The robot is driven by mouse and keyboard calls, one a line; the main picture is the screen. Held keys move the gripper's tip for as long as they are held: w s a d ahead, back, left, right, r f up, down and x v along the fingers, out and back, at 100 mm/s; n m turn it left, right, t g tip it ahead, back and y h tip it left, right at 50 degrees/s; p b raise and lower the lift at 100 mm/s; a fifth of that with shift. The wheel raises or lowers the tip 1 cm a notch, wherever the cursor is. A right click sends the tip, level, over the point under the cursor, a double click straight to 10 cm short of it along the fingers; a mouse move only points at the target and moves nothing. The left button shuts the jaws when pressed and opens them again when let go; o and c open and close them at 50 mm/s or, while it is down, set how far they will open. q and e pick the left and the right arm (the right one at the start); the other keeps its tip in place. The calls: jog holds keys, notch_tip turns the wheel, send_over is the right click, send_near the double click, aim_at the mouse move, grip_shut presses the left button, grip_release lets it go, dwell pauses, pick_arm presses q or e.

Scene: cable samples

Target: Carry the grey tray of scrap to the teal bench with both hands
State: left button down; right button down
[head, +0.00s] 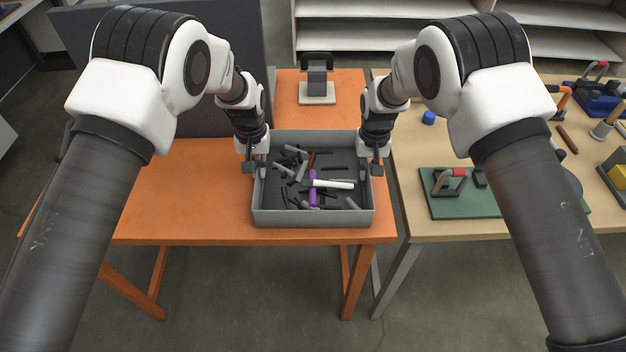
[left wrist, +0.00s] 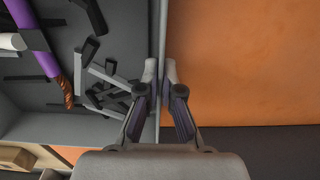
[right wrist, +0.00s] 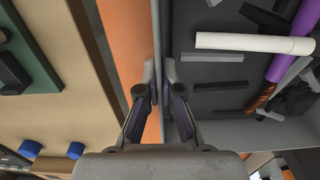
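The grey tray (head: 313,219) sits on an orange bench (head: 180,190), near its right front corner. It holds scrap: dark and grey cable pieces, a white piece (head: 334,184), a purple one (head: 312,190) and a brown-orange one. My left gripper (head: 254,170) is at the tray's left wall, and my right gripper (head: 369,170) is at its right wall. In the left wrist view the fingers (left wrist: 160,72) pinch the tray wall from both sides. In the right wrist view the fingers (right wrist: 160,72) do the same on the opposite wall. I see no teal bench.
A wooden bench (head: 460,225) stands close on the right, with a green board (head: 455,205), a clamp and several tools. A dark panel (head: 165,60) rises behind the orange bench on the left. A grey fixture (head: 317,90) stands behind the tray. Floor is clear in front.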

pick_arm(q)
jog(key=shift+r, duration=0.15)
pick_arm(e)
jog(key=shift+r, duration=0.1)
